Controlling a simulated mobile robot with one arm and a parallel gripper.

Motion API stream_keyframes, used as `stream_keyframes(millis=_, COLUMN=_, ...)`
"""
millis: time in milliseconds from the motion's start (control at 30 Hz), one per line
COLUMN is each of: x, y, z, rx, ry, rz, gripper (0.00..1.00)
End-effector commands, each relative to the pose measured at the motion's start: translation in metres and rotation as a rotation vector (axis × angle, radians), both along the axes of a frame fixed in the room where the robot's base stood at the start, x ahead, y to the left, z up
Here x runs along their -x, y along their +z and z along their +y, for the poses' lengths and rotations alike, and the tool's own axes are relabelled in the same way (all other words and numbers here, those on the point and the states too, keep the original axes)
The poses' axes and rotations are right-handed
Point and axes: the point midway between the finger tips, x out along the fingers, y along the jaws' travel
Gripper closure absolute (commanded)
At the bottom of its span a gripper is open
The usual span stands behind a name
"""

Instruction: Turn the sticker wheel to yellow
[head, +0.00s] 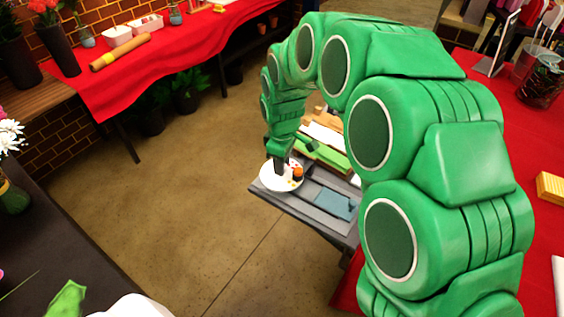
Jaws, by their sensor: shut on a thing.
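The sticker wheel (271,183) is a white disc on the near left corner of a low grey bench. Small red and orange marks show on its right part; I cannot make out a yellow one or which colour is selected. My gripper (279,168) reaches down onto the middle of the wheel and is shut on it. The fingers hide the wheel's centre and whatever part they hold. A small orange and black piece (298,173) is at the wheel's right edge, close beside the fingers.
The grey bench (270,195) also bears a blue-grey cloth or pad (335,204) and a green strip (325,152). My arm covers much of the right. Red-covered tables (180,47) stand at the back left and right. The floor left of the bench is clear.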

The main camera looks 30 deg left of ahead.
Motion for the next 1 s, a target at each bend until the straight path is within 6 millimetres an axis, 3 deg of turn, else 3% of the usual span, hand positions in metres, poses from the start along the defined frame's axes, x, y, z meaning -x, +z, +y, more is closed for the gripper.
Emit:
stream_keyframes(millis=700, x=-0.0002, y=0.0001, z=-0.0002, rx=0.001, ry=0.071, rz=-0.001, gripper=0.99)
stream_keyframes(millis=733, x=-0.0003, y=0.0001, z=-0.0001, rx=0.001, ry=0.071, rz=-0.001, gripper=0.64)
stream_keyframes(millis=800, x=-0.0003, y=0.0001, z=-0.0001, rx=0.001, ry=0.071, rz=-0.001, gripper=0.58)
stream_keyframes(millis=1000, x=-0.0001, y=0.0001, z=-0.0001, rx=0.001, ry=0.071, rz=-0.001, gripper=0.58)
